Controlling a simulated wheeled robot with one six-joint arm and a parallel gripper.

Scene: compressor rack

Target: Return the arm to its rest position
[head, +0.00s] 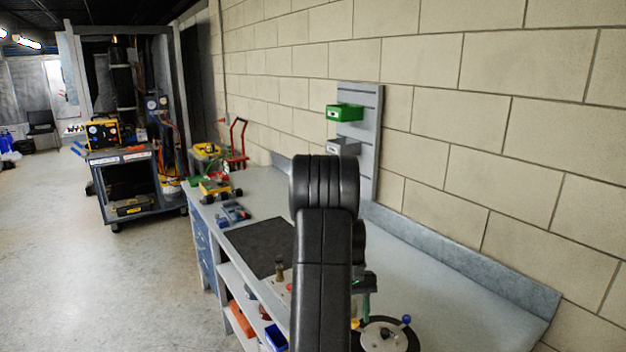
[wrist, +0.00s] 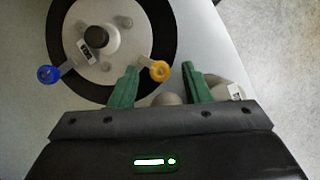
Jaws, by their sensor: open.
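My gripper (wrist: 160,78) shows in the wrist view with two green fingers spread apart and nothing held between them. Beyond the fingertips is a round light plate on a black disc (wrist: 66,22), with a dark central knob (wrist: 96,37). A blue knob (wrist: 47,74) and a yellow knob (wrist: 160,70) stick out from the plate; the yellow one appears between the fingertips, but I cannot tell whether they touch it. In the head view my black arm (head: 323,260) reaches over the workbench, and its end is largely hidden behind the arm. The black disc (head: 370,345) shows at the bottom.
The workbench (head: 450,290) runs along a block wall, with free surface to the right. A dark mat (head: 258,243) lies left of my arm. A panel with a green bin (head: 345,112) and a grey bin (head: 343,147) stands behind. A cart (head: 130,190) is at the left.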

